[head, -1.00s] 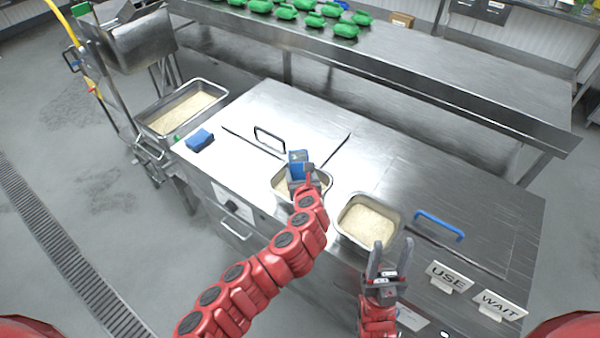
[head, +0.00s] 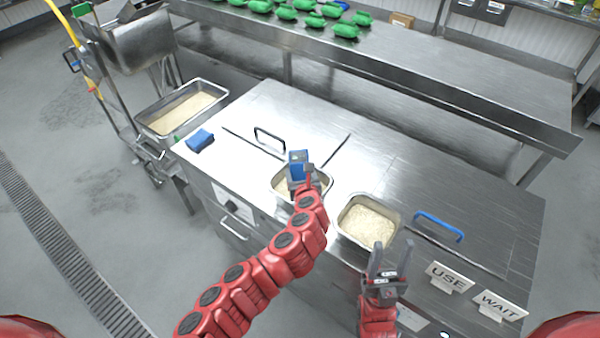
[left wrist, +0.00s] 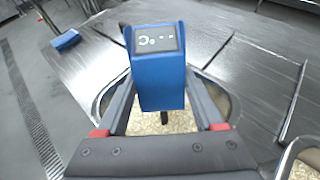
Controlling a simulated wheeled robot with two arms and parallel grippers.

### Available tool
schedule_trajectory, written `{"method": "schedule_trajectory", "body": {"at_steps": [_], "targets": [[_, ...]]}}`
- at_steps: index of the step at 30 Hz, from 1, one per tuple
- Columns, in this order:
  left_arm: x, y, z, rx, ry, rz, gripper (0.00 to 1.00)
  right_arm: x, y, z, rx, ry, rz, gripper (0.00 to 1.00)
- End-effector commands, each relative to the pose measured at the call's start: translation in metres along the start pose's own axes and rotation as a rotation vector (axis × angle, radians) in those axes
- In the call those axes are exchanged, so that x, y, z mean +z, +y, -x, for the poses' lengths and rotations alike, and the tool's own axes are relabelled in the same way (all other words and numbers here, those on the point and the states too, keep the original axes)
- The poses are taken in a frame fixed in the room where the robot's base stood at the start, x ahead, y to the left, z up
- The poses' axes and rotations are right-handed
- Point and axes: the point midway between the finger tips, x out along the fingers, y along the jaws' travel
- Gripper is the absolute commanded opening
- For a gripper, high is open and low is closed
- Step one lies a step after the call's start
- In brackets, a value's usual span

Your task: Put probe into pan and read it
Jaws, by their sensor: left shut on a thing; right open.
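The probe (head: 298,163) is a blue box-shaped device with a small dark display, held upright over the left rice pan (head: 279,193). My left gripper (head: 301,182) is shut on it. In the left wrist view the probe (left wrist: 160,80) sits between the fingers, its display showing light marks too small to read. A dark stem (left wrist: 164,118) runs down from it toward the rice; how deep its tip is I cannot tell. The right rice pan (head: 368,220) stands beside it in the counter. My right gripper (head: 389,260) is open and empty at that pan's front edge.
"USE" (head: 449,276) and "WAIT" (head: 499,305) signs stand at the counter's front right. A blue handle (head: 439,226) lies right of the pans, a black handle (head: 269,140) behind. A blue block (head: 200,140) sits at left. The back right counter is clear.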

Motion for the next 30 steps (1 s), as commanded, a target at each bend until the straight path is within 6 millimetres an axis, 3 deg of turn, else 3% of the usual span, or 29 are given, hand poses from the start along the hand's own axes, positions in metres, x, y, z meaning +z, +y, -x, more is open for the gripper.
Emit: {"method": "schedule_trajectory", "body": {"at_steps": [25, 30], "targets": [[0.001, 0.0, 0.0, 0.0, -0.001, 0.0, 0.14, 0.0, 0.0, -0.001, 0.0, 0.0, 0.0, 0.5], [0.016, 0.0, 0.007, 0.0, -0.001, 0.0, 0.14, -0.003, 0.001, -0.015, 0.0, 0.0, 0.0, 0.5]]}}
